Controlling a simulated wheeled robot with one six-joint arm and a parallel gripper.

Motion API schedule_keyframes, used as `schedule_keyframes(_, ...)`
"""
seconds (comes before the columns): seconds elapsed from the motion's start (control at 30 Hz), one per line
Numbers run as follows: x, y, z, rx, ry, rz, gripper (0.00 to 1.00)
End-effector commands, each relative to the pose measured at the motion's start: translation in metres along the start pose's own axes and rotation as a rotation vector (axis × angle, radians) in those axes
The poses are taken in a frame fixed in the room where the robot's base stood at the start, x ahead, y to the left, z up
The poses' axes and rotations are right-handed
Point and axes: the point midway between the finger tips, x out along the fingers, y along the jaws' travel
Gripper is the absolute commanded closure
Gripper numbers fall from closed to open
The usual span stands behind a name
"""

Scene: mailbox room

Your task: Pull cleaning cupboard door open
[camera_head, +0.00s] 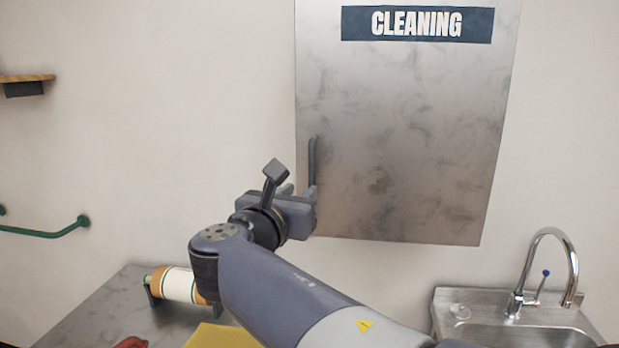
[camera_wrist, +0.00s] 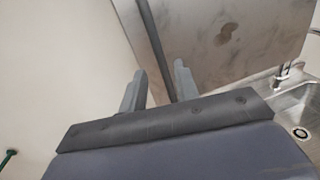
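The cleaning cupboard door (camera_head: 410,130) is a stained metal panel on the wall, labelled "CLEANING" on a dark blue plate (camera_head: 418,24). It looks shut; no gap shows at its edges. Its dark vertical bar handle (camera_head: 312,155) is near the lower left edge. My gripper (camera_head: 298,188) is at the handle's lower end. In the wrist view my gripper (camera_wrist: 159,80) has its two fingers apart, and the handle (camera_wrist: 152,40) runs down between them. Neither finger clearly touches it. The handle's lower end is hidden behind my gripper.
Below the door at right is a steel sink (camera_head: 510,318) with a curved tap (camera_head: 550,250). At lower left a grey counter (camera_head: 100,310) carries a cream bottle (camera_head: 178,284) lying on its side and a yellow item (camera_head: 222,337). A green rail (camera_head: 45,232) is at far left.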

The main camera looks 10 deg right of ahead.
Motion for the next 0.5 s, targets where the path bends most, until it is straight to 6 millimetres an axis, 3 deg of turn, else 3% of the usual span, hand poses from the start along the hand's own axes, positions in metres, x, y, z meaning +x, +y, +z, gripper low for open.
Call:
schedule_keyframes(0.3,0.055,-0.001,0.001,-0.002,0.001,-0.004,0.70)
schedule_keyframes(0.5,0.073,0.000,0.000,0.000,0.001,-0.001,0.70)
